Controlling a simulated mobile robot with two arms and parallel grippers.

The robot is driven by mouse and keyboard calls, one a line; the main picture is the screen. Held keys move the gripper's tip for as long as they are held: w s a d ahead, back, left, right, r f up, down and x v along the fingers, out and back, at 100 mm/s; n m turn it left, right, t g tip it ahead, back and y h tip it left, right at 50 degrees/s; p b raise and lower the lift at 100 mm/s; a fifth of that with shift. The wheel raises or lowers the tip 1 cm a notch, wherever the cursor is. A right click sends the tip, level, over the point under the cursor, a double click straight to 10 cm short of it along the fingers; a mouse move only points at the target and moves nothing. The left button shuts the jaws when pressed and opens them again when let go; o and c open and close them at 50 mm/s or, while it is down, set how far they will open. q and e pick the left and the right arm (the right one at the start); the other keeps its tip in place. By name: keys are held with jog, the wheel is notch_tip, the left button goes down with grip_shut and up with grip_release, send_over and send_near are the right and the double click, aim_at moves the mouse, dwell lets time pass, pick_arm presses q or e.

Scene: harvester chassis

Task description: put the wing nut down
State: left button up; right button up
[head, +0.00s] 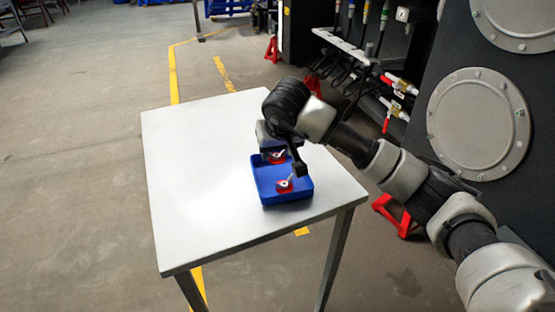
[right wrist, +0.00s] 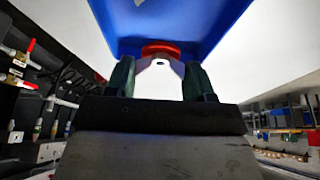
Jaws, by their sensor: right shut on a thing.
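My right gripper (head: 284,160) reaches in from the right, over the back part of a small blue tray (head: 287,197) on the white table. In the right wrist view its two dark fingers (right wrist: 160,80) are shut on a small red and pale thing, which I take as the wing nut (right wrist: 160,49). In the head view the wing nut (head: 277,156) shows partly beside the fingers, at the tray's back end. I cannot tell whether it touches the tray. My left gripper is not in view.
A second red piece with a silvery top (head: 284,186) lies in the tray's front part. The white table (head: 200,180) is otherwise clear, mostly left of the tray. The dark machine panel with round covers (head: 479,124) stands at the right, and red stands (head: 397,214) are on the floor.

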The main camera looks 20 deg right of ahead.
aim_at(278, 158)
notch_tip(278, 158, down, 3)
jog(key=shift+r, duration=0.1)
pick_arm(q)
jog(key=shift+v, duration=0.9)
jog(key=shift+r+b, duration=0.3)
pick_arm(e)
jog(key=shift+f, duration=0.25)
jog(key=o, duration=1.1)
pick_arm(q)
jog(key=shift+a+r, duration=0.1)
pick_arm(e)
jog(key=shift+r, duration=0.2)
pick_arm(q)
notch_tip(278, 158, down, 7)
jog(key=p, duration=0.2)
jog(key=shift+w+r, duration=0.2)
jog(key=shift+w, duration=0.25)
pick_arm(e)
jog(key=v, duration=1.2)
